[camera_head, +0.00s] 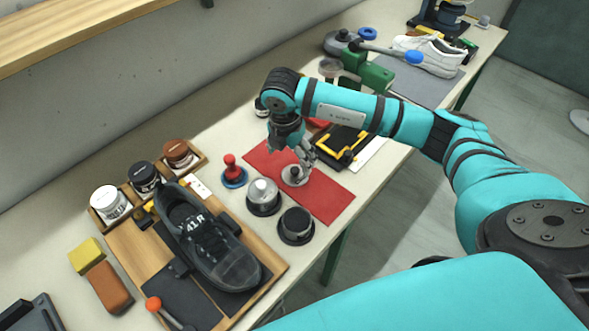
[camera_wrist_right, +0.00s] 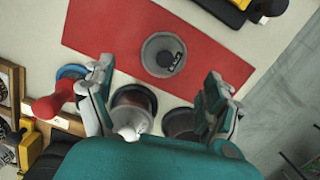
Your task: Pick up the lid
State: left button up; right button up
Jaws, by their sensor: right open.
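The lid, a round grey disc with a small dark knob (camera_head: 295,175), lies on the red mat (camera_head: 333,202). In the right wrist view the lid (camera_wrist_right: 164,55) shows whole, ahead of the space between my fingers. My right gripper (camera_head: 292,158) hangs just above the lid and is open and empty. In the wrist view its two fingers (camera_wrist_right: 157,88) are spread wide. In the head view the fingers partly cover the lid, and I cannot tell whether they touch it. My left gripper is not in view.
A silver-topped tin (camera_head: 263,193) and a black tin (camera_head: 297,224) stand in front of the mat. A red-handled tool (camera_head: 232,168) is to the left. A black shoe (camera_head: 208,240) rests on a wooden board. A black tray with yellow (camera_head: 340,148) lies behind the mat.

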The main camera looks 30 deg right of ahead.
aim_at(295, 171)
jog(key=shift+s+d+f+p, duration=0.15)
jog(key=shift+f+p, duration=0.25)
jog(key=shift+f, duration=0.45)
jog(key=f, duration=0.2)
jog(key=f+p, duration=0.1)
jog(key=shift+d+f+p, duration=0.3)
jog(key=shift+d+f, duration=0.05)
jog(key=shift+f, duration=0.45)
jog(key=c, duration=1.1)
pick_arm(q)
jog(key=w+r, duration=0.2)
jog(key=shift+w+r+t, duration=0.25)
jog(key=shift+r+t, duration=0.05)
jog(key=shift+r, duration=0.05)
pick_arm(e)
grip_shut()
